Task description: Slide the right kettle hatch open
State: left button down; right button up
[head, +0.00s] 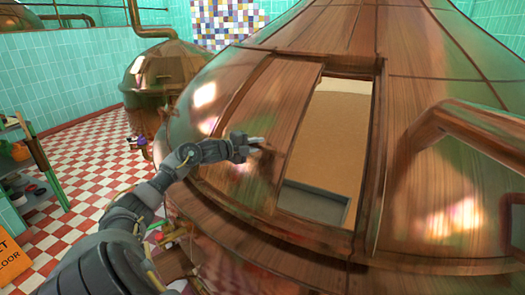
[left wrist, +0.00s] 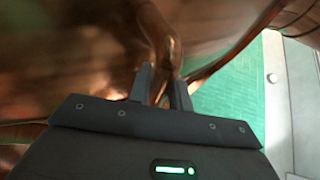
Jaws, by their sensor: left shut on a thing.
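The large copper kettle (head: 440,65) fills the right of the head view. Its sliding hatch (head: 282,95) is displaced to the left, and the opening (head: 332,135) beside it shows a tan interior with a grey part low down. My left gripper (head: 258,143) is at the hatch's left side. In the left wrist view, my left gripper (left wrist: 164,90) has its two fingers on either side of a curved copper handle (left wrist: 160,45), shut on it. The handle is largely hidden by the gripper in the head view. My right gripper is not in view.
A smaller copper kettle (head: 165,68) stands behind on the left. A curved copper pipe (head: 470,125) crosses the kettle's right side. A shelf with items (head: 18,150) and an orange floor sign (head: 12,258) are at the far left. Checkered floor (head: 85,155) lies between.

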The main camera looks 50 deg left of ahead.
pick_arm(q)
jog(key=shift+d+f, duration=0.15)
jog(key=shift+f, duration=0.15)
